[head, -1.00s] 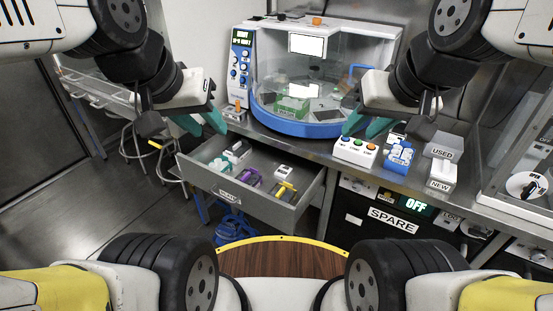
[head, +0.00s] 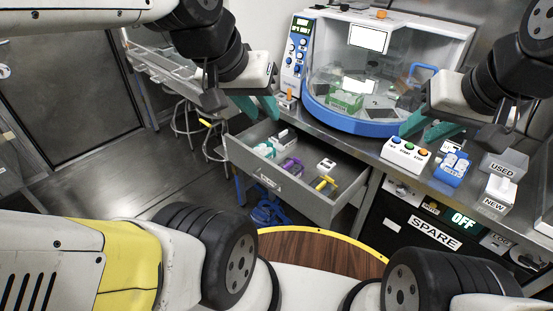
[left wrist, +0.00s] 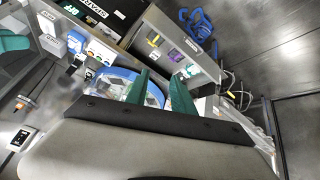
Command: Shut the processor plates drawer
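The processor plates drawer (head: 290,190) is a grey metal drawer pulled out from under the bench, with a label on its front. Inside lie several small items in white, teal, purple and yellow. The drawer also shows at the top of the left wrist view (left wrist: 204,62). My left gripper (head: 258,110) appears above the drawer's back left corner in the head view, its green fingers apart and empty. The left wrist view shows these fingers (left wrist: 160,90) spread. My right gripper (head: 428,130) is over the bench, behind the button box, with its green fingers apart and nothing seen between them.
A processor with a clear domed cover (head: 375,75) stands on the bench. A button box (head: 405,154), a blue rack (head: 452,168) and bins marked USED (head: 503,166) and NEW (head: 494,197) stand to its right. Stools (head: 185,115) stand left of the drawer; floor there is free.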

